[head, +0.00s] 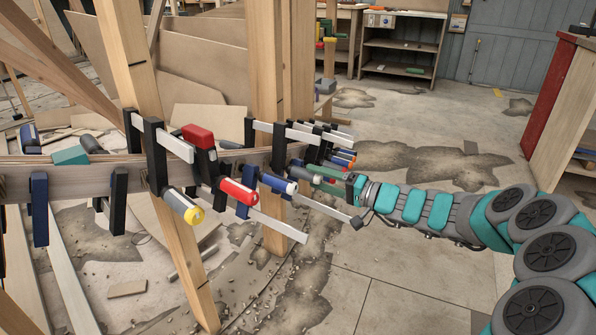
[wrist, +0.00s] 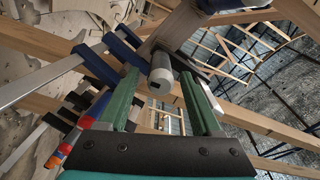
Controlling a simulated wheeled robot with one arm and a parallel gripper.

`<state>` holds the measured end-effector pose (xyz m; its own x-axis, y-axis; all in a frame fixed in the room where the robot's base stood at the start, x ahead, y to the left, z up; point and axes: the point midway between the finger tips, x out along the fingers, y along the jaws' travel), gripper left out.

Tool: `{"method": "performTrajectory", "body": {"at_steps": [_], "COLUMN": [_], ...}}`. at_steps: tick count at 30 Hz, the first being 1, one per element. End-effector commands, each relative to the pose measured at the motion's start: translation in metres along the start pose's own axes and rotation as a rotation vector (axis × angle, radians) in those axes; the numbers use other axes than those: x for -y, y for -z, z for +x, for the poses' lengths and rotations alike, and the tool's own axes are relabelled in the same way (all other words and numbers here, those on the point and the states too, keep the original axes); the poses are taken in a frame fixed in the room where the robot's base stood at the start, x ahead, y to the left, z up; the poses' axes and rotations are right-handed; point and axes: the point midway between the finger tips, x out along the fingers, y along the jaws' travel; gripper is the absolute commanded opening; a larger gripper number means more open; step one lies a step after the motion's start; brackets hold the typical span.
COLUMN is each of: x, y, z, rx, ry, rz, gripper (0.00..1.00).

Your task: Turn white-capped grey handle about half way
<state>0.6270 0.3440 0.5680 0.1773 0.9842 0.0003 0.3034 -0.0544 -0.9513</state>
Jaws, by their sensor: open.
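In the wrist view a pale grey handle end (wrist: 161,76) lies between the green fingers of my gripper (wrist: 160,88), with a gap on each side.
Clamp bars jut out nearby. Wooden posts (head: 268,100) stand behind. The floor at right is mostly clear.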

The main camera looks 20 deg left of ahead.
Motion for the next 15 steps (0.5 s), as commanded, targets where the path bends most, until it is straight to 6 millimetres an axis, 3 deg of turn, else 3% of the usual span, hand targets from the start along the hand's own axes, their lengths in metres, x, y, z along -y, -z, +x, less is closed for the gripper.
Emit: {"method": "performTrajectory", "body": {"at_steps": [9, 15], "x": [-0.001, 0.000], "y": [-0.002, -0.002], "z": [0.048, 0.060], "rx": [0.004, 0.003], "ry": [-0.001, 0.000], "rz": [0.001, -0.001], "gripper": [0.66, 0.66]}}
